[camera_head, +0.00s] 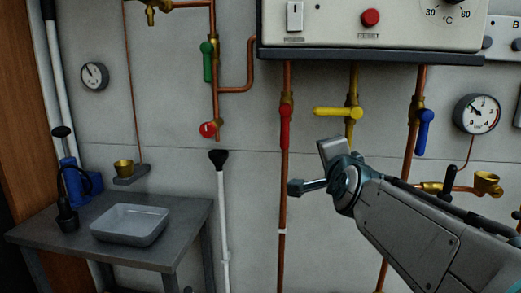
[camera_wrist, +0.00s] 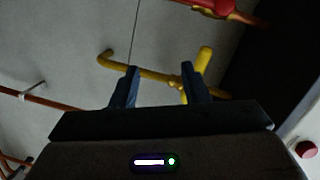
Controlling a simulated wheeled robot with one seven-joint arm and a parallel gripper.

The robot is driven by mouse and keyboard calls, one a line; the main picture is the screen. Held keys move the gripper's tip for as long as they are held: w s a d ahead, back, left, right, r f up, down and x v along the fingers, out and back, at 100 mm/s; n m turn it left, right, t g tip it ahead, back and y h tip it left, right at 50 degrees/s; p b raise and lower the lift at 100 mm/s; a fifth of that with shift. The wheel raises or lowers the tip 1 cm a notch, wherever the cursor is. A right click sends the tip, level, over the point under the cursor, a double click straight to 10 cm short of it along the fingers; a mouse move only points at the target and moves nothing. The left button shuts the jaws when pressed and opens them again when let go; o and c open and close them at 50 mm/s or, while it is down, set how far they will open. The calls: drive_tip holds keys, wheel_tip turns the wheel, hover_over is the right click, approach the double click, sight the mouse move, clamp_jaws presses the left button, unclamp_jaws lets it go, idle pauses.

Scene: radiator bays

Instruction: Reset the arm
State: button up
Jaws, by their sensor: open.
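My gripper (camera_wrist: 160,78) is open in the wrist view, with its two dark fingers apart and nothing held between them. A yellow pipe (camera_wrist: 150,73) runs behind the fingers, with a yellow lever (camera_wrist: 205,60) just beyond the right finger. I cannot tell whether the fingers touch the pipe. In the head view my arm (camera_head: 415,225) reaches in from the lower right, its end in front of the wall pipes, below the yellow valve handle (camera_head: 338,112).
A boiler panel (camera_head: 400,25) overhangs the pipes. A red lever (camera_head: 285,125) and blue lever (camera_head: 425,130) flank the yellow one. A table (camera_head: 130,255) with a grey tray (camera_head: 130,225) stands at lower left.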

drive_tip(key=s+f+n+g+p, duration=0.4)
drive_tip(key=s+n, duration=0.1)
drive_tip(key=s, duration=0.2)
drive_tip(key=s+a+f+n+g+p, duration=0.1)
drive_tip(key=s+f+n+g+p, duration=0.3)
drive_tip(key=s, duration=0.3)
drive_tip(key=s+a+f+n+g+y+p, duration=0.1)
drive_tip(key=s+f+n+g+p, duration=0.3)
drive_tip(key=s, duration=0.4)
drive_tip(key=shift+a+n+g+p, duration=0.2)
drive_tip(key=shift+n+g+p, duration=0.7)
drive_tip(key=shift+g+p, duration=0.1)
drive_tip(key=shift+c, duration=0.5)
drive_tip(key=shift+w+r, duration=0.1)
